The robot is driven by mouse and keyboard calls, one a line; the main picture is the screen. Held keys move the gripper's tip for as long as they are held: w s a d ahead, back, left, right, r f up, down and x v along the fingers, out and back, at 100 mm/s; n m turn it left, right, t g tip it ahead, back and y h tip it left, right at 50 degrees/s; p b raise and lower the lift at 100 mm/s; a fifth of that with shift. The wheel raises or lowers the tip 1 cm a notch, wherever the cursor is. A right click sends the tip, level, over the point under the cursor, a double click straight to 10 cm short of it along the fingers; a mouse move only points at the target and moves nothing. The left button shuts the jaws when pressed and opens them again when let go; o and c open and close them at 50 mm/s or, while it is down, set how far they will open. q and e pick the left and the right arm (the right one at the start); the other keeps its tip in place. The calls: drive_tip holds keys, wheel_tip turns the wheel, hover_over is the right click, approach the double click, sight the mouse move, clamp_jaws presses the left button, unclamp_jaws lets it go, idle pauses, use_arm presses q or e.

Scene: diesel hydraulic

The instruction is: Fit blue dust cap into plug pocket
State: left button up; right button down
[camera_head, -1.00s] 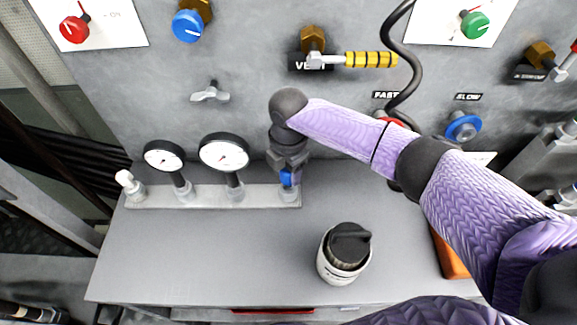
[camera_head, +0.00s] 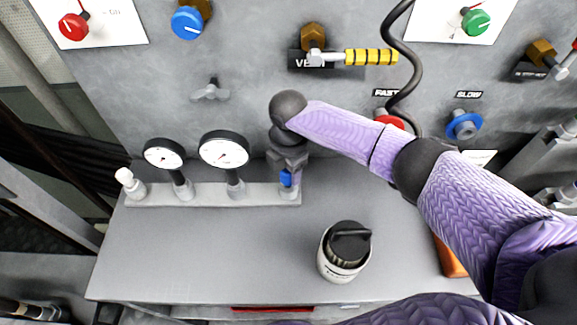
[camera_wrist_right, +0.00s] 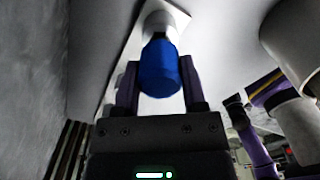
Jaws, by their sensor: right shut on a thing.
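The blue dust cap (camera_head: 286,178) is at the right end of the pale gauge strip (camera_head: 210,194), on or just above a grey fitting (camera_head: 289,190). In the right wrist view the blue cap (camera_wrist_right: 159,68) lies between my fingers, with its far end against a pale round fitting (camera_wrist_right: 163,22). My right gripper (camera_head: 287,172) points down over that end of the strip and is shut on the cap. I cannot tell how deep the cap sits in the fitting. My left gripper is not in view.
Two dial gauges (camera_head: 224,151) stand on the strip left of my right gripper, with a white fitting (camera_head: 130,184) at its far left. A white and black canister (camera_head: 344,252) stands on the bench (camera_head: 200,245). A panel with knobs and valves rises behind.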

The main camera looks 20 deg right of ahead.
drive_tip(key=shift+f, duration=0.5)
drive_tip(key=shift+f+b, duration=0.1)
drive_tip(key=shift+b, duration=0.25)
drive_tip(key=shift+f, duration=0.4)
